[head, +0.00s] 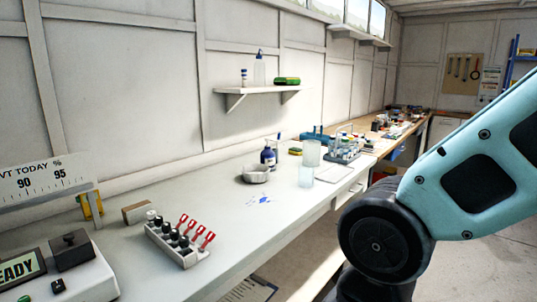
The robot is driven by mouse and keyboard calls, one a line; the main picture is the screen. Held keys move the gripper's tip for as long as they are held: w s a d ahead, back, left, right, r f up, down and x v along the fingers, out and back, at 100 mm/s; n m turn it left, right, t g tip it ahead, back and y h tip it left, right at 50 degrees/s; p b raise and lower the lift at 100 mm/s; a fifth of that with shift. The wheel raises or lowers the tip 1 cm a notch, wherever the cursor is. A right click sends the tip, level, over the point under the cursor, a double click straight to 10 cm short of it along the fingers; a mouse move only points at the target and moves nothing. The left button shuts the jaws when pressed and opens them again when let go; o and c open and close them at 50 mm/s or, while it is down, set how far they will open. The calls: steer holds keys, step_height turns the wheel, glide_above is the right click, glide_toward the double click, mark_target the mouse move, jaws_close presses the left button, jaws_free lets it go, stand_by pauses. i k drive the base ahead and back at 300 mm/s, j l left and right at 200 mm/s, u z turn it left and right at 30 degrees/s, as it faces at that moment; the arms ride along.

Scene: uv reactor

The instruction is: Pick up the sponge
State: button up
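A small yellow and dark green block (295,151), which looks like a sponge, lies far back on the white bench (225,222), near the wall. It is left of the clear cylinder and small in the picture, so its details are hard to tell. My teal arm fills the right side of the head view. My gripper is outside the view, so its fingers and anything in them are hidden.
A rack with red-handled items (178,243) stands in front. A shelf (258,90) hangs above. The bench middle is mostly clear.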

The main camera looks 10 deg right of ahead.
mark_target(296, 151)
steer(key=i+l+u, duration=0.15)
steer(key=u, duration=0.2)
steer(key=i+l+u, duration=0.1)
steer(key=l+u, duration=0.15)
steer(key=u, duration=0.15)
steer(key=i+l+u, duration=0.1)
steer(key=l+u, duration=0.25)
steer(key=i+l+u, duration=0.2)
steer(key=l+u, duration=0.15)
steer(key=l, duration=0.95)
steer(key=l+u, duration=0.3)
steer(key=l, duration=1.05)
steer(key=i+l, duration=0.15)
steer(key=l, duration=0.2)
steer(key=i+l, duration=0.1)
steer(key=l, duration=0.25)
steer(key=i+l, duration=0.15)
steer(key=l, duration=0.2)
steer(key=i+l, duration=0.15)
steer(key=l, duration=0.2)
